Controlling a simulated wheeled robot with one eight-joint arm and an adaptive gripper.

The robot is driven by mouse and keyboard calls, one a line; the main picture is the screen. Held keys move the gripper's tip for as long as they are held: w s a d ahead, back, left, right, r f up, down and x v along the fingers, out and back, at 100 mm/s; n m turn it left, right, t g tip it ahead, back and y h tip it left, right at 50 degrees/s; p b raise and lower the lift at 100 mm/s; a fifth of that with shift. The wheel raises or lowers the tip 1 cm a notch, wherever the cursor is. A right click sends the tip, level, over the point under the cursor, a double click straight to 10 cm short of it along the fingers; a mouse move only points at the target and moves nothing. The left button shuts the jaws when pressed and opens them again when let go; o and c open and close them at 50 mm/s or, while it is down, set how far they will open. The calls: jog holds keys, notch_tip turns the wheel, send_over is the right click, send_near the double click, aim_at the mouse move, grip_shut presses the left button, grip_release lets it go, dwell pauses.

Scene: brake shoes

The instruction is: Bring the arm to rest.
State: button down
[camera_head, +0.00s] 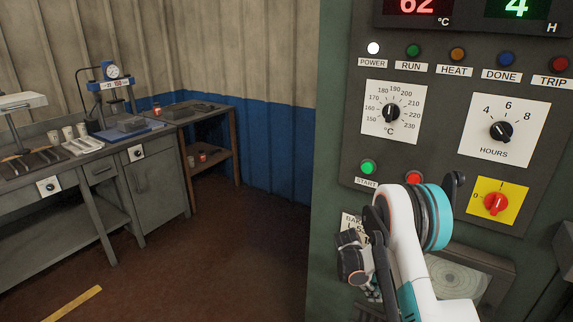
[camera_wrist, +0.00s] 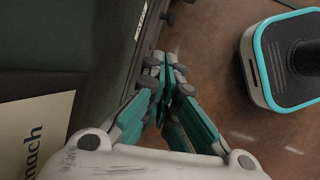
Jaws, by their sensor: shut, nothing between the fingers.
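My gripper (camera_wrist: 168,72) is in the wrist view with its dark and teal fingers drawn together. Nothing shows between them. It points down over the brown floor, beside a dark green cabinet side. In the head view my white and teal arm is raised at the lower right, in front of the cabinet's control panel (camera_head: 445,140). The arm hides part of the panel's lower area. The fingertips cannot be made out clearly in the head view.
The panel has a green button (camera_head: 368,167), a red button (camera_head: 413,177) and a red rotary switch (camera_head: 495,203) close to my arm. A workbench (camera_head: 155,185) with tools stands at the left. The floor (camera_head: 220,260) between is clear. A printed sheet (camera_wrist: 50,135) is at the wrist view's left.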

jog(key=s+a+r+m+t+y, duration=0.1)
jog(key=s+a+r+m, duration=0.15)
jog(key=r, duration=0.75)
jog(key=s+a+r+m+t+y, duration=0.1)
jog(key=s+r+t, duration=0.15)
jog(key=r, duration=0.75)
jog(key=s+a+r+m+t, duration=0.1)
jog(key=s+a+r+m, duration=0.15)
jog(key=r, duration=0.75)
jog(key=s+a+r+m+t+y, duration=0.1)
jog(key=s+r+m, duration=0.1)
jog(key=s, duration=0.6)
jog(key=s+a+r+m+t+y, duration=0.1)
jog(key=s+a+r+m+t, duration=0.1)
jog(key=s, duration=0.6)
jog(key=s+a+r+m+t+y, duration=0.1)
jog(key=s+a+r+m, duration=0.1)
jog(key=s+r, duration=0.2)
jog(key=shift+s+a, duration=0.2)
jog(key=shift+s, duration=1.7)
jog(key=shift+t, duration=0.25)
